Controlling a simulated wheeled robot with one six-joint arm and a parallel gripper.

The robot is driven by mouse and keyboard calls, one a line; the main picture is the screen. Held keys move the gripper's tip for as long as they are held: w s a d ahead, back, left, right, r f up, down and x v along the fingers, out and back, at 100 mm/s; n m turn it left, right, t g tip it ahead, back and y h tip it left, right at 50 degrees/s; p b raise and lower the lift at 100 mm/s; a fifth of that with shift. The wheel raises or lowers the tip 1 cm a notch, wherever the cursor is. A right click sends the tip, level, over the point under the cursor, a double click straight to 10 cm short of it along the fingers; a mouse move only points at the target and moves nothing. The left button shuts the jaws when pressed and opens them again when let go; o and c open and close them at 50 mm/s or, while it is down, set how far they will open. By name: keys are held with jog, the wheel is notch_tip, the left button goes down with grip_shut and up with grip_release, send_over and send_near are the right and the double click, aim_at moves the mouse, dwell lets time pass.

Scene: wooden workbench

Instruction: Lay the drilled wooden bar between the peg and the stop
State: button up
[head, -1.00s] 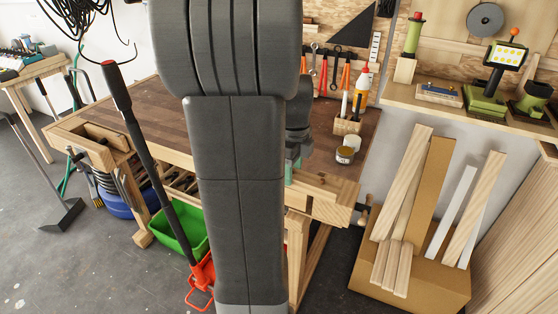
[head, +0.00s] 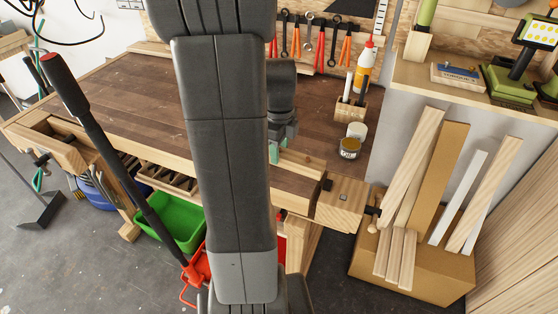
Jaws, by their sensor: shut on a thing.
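My gripper (head: 277,149) is at the right part of the workbench (head: 330,115), near its front edge, mostly hidden behind my own arm. Its greenish fingers are shut on a pale wooden piece (head: 304,161), which looks like the drilled bar. The piece shows to the right of the fingers; its left part and any holes are hidden. I cannot tell whether it touches the bench top. I cannot make out the peg.
A pale wooden vise block (head: 341,203) is at the bench's front right corner. Two small jars (head: 350,146), a tool holder (head: 350,109) and a glue bottle (head: 365,65) stand behind. The bench top between them and the pale piece is clear.

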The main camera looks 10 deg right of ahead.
jog(key=shift+f, duration=2.1)
jog(key=shift+f, duration=0.1)
jog(key=o, duration=1.1)
notch_tip(320, 180, up, 12)
jog(key=shift+r, duration=0.1)
